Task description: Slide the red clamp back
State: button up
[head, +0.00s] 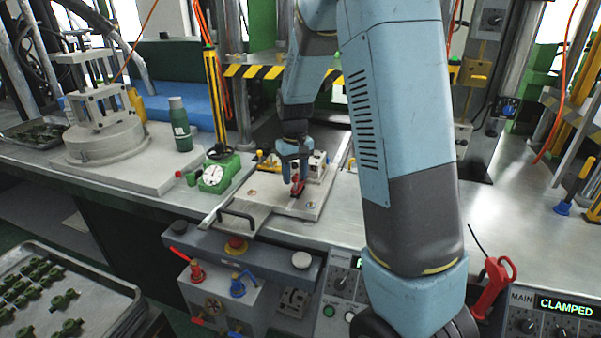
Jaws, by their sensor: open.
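The red clamp (297,188) sits on a pale fixture plate (262,190) in the middle of the bench in the head view. My gripper (297,176) points down right at the clamp, with its fingers open around or just above it. I cannot tell whether the fingers touch the clamp. Part of the clamp is hidden by the fingers. A small metal block (317,163) stands on the plate just right of and behind the clamp.
A green dial device (212,177) and a green bottle (180,124) stand left of the plate. A black handle (237,216) is at the plate's front left. A display (566,306) at the lower right reads CLAMPED. The bench right of my arm (520,215) is mostly clear.

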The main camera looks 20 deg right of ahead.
grip_shut()
dwell(0.4)
